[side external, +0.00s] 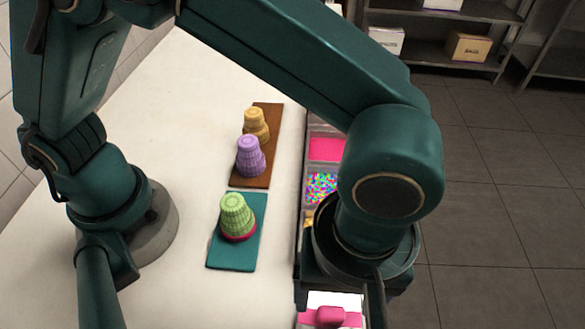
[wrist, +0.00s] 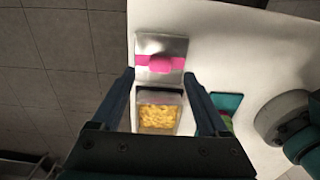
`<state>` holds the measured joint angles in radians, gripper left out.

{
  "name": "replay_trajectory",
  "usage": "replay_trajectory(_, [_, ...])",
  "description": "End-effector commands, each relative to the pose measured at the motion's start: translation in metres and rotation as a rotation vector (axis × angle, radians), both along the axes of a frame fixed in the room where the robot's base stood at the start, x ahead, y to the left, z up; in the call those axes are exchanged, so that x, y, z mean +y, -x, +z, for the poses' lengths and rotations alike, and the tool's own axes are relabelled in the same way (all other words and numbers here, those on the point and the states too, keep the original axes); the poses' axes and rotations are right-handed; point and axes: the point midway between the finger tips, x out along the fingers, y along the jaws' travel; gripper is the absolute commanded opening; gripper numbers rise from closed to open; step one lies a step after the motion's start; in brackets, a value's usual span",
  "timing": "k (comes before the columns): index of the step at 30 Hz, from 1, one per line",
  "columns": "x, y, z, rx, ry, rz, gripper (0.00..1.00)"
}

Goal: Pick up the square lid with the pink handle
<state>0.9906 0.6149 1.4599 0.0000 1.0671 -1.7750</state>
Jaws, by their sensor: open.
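The square lid (wrist: 176,46) is silvery with a pink band and a rounded pink handle (wrist: 159,62). In the wrist view it lies at the top centre, just beyond my fingertips. In the side external view the lid (side external: 349,300) shows at the bottom edge, partly cut off, with its pink handle (side external: 330,317). My gripper (wrist: 159,76) is open and empty, its fingers spread to either side of the lid's near part. I cannot tell its height above the lid. In the side external view my wrist hides most of the gripper.
A bin of yellow topping (wrist: 158,117) lies below the lid in the wrist view. Bins of pink topping (side external: 326,149) and coloured sprinkles (side external: 321,187) line the table edge. Yellow (side external: 256,124) and purple (side external: 250,157) cups stand on a brown board (side external: 267,112); green cups (side external: 236,214) stand on a teal mat (side external: 231,256).

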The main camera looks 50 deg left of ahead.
Motion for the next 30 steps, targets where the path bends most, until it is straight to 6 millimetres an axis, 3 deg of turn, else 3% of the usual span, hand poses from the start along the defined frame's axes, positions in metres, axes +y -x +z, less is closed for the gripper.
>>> replay_trajectory(9, [0.001,0.000,-0.035,0.001,-0.001,0.001,0.78])
replay_trajectory(18, [0.001,0.000,-0.038,0.000,0.000,0.002,0.78])
replay_trajectory(24, [0.001,0.000,-0.037,0.000,0.000,0.002,0.01])
replay_trajectory(30, [0.001,-0.001,-0.037,0.000,0.000,0.002,0.00])
